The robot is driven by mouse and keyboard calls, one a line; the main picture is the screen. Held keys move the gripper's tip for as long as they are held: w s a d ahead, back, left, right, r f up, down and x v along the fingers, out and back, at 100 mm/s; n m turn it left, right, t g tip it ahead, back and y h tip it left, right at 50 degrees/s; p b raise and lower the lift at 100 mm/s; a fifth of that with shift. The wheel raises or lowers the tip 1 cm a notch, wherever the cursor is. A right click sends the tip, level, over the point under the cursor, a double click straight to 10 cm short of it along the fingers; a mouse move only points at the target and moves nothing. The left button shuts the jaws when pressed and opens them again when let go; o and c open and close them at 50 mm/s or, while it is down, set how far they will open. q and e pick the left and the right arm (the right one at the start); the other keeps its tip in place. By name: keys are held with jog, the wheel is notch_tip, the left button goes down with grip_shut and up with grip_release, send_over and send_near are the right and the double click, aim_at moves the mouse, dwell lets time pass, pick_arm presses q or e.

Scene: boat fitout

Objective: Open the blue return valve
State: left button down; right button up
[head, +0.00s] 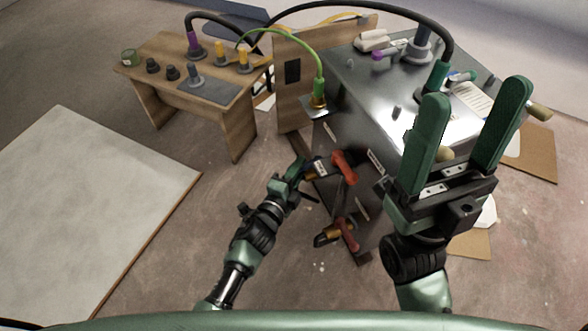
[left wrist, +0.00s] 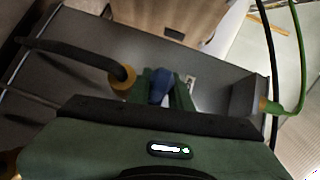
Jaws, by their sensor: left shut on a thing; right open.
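My left gripper (head: 303,170) is at the front face of the dark metal cabinet, left of the upper red handle. In the left wrist view, its green fingers (left wrist: 164,92) are shut on a blue handle (left wrist: 160,84), which I take as the blue return valve. The fingers hide part of the handle and most of the valve body. In the head view I cannot make out the blue handle behind the gripper. My right gripper (head: 476,130) is open and empty, raised in front of the cabinet's right side.
Red handles (head: 344,166) and (head: 348,235) sit on the cabinet front. A yellow fitting with a black hose (left wrist: 122,78) is left of the blue handle in the wrist view. A green cable (head: 311,62) runs to the cabinet. A wooden table (head: 150,47) stands at the back left.

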dwell(0.3)
pick_arm(q)
jog(key=c, duration=1.3)
grip_release()
jog(key=shift+s+f, duration=0.1)
jog(key=shift+f, duration=0.1)
